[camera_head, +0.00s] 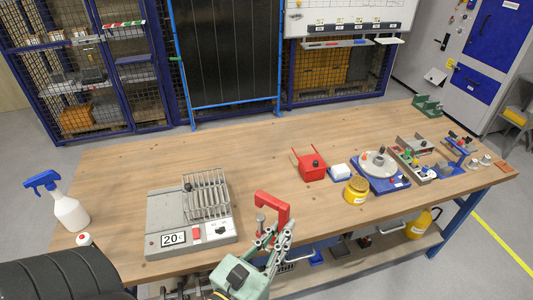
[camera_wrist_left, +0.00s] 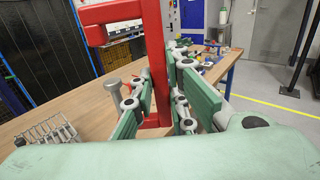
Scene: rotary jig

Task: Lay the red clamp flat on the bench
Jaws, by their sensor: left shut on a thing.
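The red clamp (camera_head: 275,205) is a C-shaped red frame with a grey screw. It stands upright in my left gripper (camera_head: 270,240), over the front edge of the wooden bench (camera_head: 260,160). In the left wrist view the clamp (camera_wrist_left: 156,70) rises between the green finger pads of the left gripper (camera_wrist_left: 158,115), which are shut on its red bar. I cannot tell whether the clamp's lower end touches the bench. My right gripper does not show.
A grey rack unit marked 20°C (camera_head: 190,240) stands left of the gripper. A red box (camera_head: 312,172), a white-blue block (camera_head: 340,172), a yellow tin (camera_head: 356,190) and a blue rotary jig (camera_head: 383,182) stand to the right. A spray bottle (camera_head: 68,210) is at far left. Bare bench lies behind the clamp.

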